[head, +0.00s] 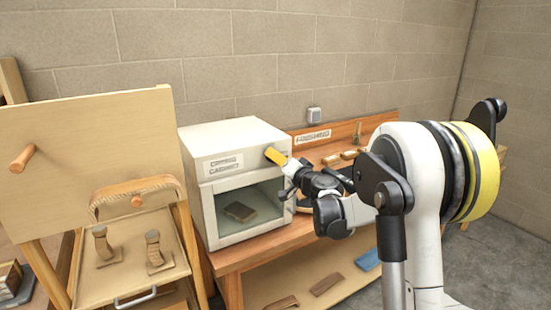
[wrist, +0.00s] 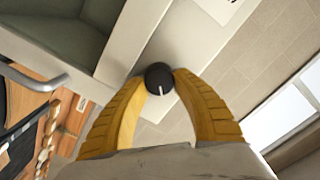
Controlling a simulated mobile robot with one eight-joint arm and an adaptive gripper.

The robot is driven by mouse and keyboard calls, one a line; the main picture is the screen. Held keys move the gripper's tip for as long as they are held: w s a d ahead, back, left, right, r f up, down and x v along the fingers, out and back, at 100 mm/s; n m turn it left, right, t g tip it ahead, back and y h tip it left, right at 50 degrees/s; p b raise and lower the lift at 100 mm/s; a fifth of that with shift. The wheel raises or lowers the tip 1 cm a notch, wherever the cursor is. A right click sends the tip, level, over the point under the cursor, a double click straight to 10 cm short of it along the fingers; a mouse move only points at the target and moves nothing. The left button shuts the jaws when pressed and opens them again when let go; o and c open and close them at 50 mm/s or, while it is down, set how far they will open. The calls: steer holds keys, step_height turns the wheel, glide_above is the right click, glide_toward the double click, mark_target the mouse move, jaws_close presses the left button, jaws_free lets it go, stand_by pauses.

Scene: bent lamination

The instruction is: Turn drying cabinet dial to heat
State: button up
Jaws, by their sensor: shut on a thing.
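The drying cabinet (head: 215,142) is a cream box with a glass front, standing on a wooden bench. Its dial (wrist: 159,76) is a round black knob with a white pointer mark, seen in the wrist view. My gripper (wrist: 158,84) has its yellow fingers closed on either side of the dial. The white mark points down toward my palm in the wrist view. In the head view my gripper (head: 276,157) is at the upper right of the cabinet front, and it hides the dial there. I cannot see any heat marking.
A dark block (head: 240,211) lies behind the cabinet's glass. A sign reading "finishing" (head: 312,136) and wooden pieces are on the bench (head: 262,255) to the right. A wooden panel and rack (head: 90,130) stand close on the left.

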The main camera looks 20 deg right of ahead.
steer(key=o, duration=1.2)
steer(key=s+n+p, duration=0.3)
steer(key=s+n, duration=0.6)
steer(key=s, duration=0.2)
steer(key=s+a+n+g+y+b, duration=0.15)
steer(key=s+a+g, duration=0.25)
steer(key=s+a, duration=0.5)
steer(key=s+a+f+m+g+b, duration=0.1)
steer(key=s+a+f+g, duration=0.3)
steer(key=s, duration=0.6)
steer(key=shift+s+a+f+h+b, duration=0.2)
steer(key=shift+a+f+h+b, duration=0.25)
steer(key=shift+a+f+b, duration=0.2)
